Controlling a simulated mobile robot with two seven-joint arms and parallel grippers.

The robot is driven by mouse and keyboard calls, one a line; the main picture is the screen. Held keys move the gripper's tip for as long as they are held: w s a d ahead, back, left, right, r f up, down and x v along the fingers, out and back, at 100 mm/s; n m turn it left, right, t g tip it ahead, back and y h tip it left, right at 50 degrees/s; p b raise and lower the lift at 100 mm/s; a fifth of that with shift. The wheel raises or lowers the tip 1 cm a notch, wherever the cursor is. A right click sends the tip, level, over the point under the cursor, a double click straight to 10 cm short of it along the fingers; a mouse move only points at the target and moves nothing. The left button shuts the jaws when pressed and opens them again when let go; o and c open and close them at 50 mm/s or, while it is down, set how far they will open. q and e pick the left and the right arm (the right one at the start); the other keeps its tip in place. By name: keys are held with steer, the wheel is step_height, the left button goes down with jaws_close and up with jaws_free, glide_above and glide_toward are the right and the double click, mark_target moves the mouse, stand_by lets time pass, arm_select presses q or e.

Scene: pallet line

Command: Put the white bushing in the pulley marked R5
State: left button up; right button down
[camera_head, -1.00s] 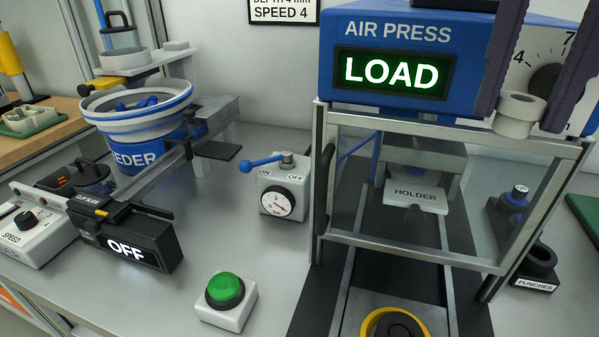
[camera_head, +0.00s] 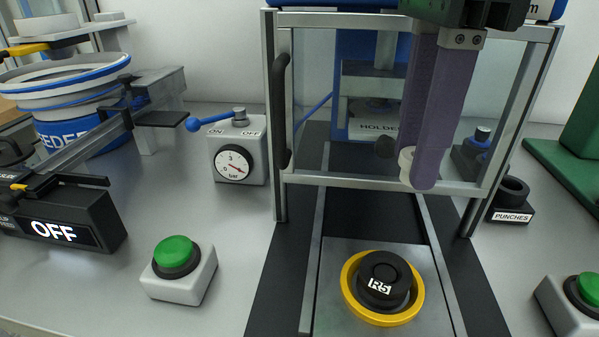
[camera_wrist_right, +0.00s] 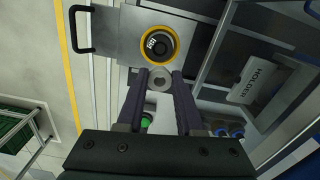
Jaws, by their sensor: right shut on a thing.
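My right gripper (camera_head: 418,180) hangs in front of the press guard frame, its purple fingers pointing down. It is shut on the white bushing (camera_head: 405,166), which shows partly beside the fingertips. In the right wrist view the bushing (camera_wrist_right: 159,79) is a pale ring with a dark hole between the fingertips (camera_wrist_right: 160,82). The pulley marked R5 (camera_head: 384,283), black inside a yellow ring (camera_head: 352,302), sits on the sliding plate below and nearer. The pulley also shows in the right wrist view (camera_wrist_right: 158,45), just beyond the bushing. The bushing is apart from it. My left gripper is out of view.
The press guard frame (camera_head: 275,150) stands behind the pulley, with the holder (camera_head: 380,122) inside. Green buttons stand at left (camera_head: 174,253) and right (camera_head: 583,294). The punches stand (camera_head: 511,205) is at right. A valve with a gauge (camera_head: 235,164) and the feeder (camera_head: 72,133) are at left.

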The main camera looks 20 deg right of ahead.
mark_target(384, 273)
step_height(384, 273, down, 12)
steer(key=shift+r, duration=0.1)
stand_by(0.4)
steer(key=shift+f+b, duration=0.2)
steer(key=shift+b, duration=0.2)
steer(key=c, duration=0.5)
jaws_free()
steer(key=shift+c, duration=0.2)
step_height(384, 273, up, 12)
steer(key=shift+r+p, duration=0.25)
steer(key=shift+p, duration=0.35)
